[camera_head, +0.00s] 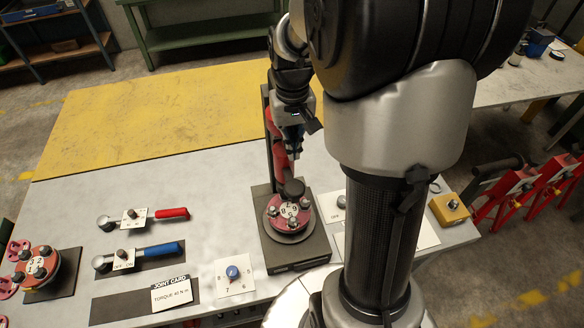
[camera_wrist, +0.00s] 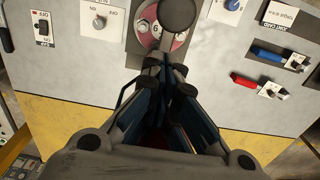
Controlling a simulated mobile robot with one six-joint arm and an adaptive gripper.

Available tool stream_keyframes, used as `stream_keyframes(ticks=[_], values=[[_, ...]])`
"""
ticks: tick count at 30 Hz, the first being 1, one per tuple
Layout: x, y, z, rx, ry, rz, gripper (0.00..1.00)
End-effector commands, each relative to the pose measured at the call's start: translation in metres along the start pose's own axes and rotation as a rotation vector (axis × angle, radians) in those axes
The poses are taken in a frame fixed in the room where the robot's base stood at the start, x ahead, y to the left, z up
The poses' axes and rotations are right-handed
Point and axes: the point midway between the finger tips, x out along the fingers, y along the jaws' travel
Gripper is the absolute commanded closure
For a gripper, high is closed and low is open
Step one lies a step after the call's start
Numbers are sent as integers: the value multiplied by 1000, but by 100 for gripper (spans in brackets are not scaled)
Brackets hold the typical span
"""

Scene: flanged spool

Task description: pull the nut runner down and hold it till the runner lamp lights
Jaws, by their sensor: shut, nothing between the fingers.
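The nut runner's dark post (camera_head: 268,140) stands on a dark base behind the flanged spool. A red part (camera_head: 280,152) shows beside the post, partly hidden by my gripper. A dark round head (camera_head: 293,188) sits over the red spool (camera_head: 277,222), which has a pale numbered face; the wrist view shows the head (camera_wrist: 178,15) partly covering the spool (camera_wrist: 148,22). My gripper (camera_head: 294,152) points down above the spool, close to the runner. In the wrist view its fingers (camera_wrist: 168,68) are together, with nothing between them. I cannot make out a lit runner lamp.
Red (camera_head: 172,213) and blue (camera_head: 158,250) handled wrenches lie left on the bench. Another red spool (camera_head: 38,265) is far left. My arm hides much of the right side.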

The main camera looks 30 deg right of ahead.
Motion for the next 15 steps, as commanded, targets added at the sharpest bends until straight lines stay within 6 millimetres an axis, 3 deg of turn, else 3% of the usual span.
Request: stream_keyframes(ticks=[6,15], values=[[49,0,1,0,-6,0,100],[85,0,0,0,-1,0,100]])
